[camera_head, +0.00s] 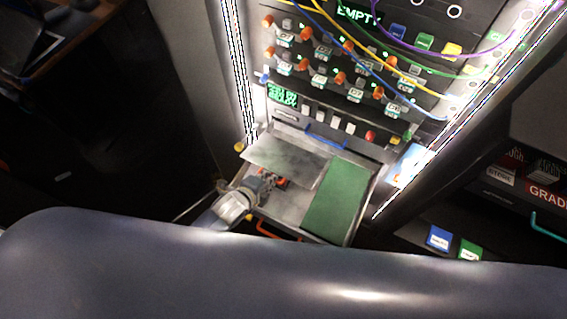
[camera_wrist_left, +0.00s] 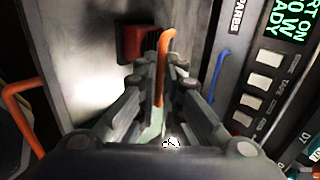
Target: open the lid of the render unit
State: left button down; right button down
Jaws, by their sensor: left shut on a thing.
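The unit is an open-topped metal tray (camera_head: 292,205) standing out from the bottom of the panel. A grey metal plate (camera_head: 285,156), which looks like the lid, lies at a slant over its back left part. My left gripper (camera_head: 268,181) is at the plate's front edge. In the left wrist view, my left gripper (camera_wrist_left: 160,88) is shut on an upright orange handle (camera_wrist_left: 166,48). A red block (camera_wrist_left: 134,42) sits beside the handle, against the grey metal surface. Where the handle is fixed is hidden. My right gripper is not in view.
A green mat (camera_head: 336,199) covers the tray's right side. An orange handle (camera_head: 278,231) is on its front. A blue handle (camera_head: 326,140) and white keys (camera_head: 335,124) sit behind it. Bright light strips flank the panel. Drawers with coloured tags (camera_head: 438,238) stand at right.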

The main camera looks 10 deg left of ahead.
pick_arm(q)
jog(key=shift+w+d+r+p, duration=0.1)
jog(key=shift+w+r+p, duration=0.25)
jog(key=shift+r, duration=0.25)
jog(key=r+p, duration=0.1)
jog(key=w+r+p, duration=0.1)
jog(key=p, duration=0.1)
jog(key=shift+w+d+r, duration=0.25)
jog(key=shift+d+r, duration=0.05)
jog(key=shift+r, duration=0.1)
jog(key=shift+w+d+r+p, duration=0.25)
jog(key=shift+w+r+p, duration=0.55)
jog(key=shift+r+p, duration=0.25)
jog(key=shift+w+d+r, duration=0.1)
jog(key=shift+w+r, duration=0.05)
jog(key=shift+w, duration=0.05)
jog(key=shift+r, duration=0.1)
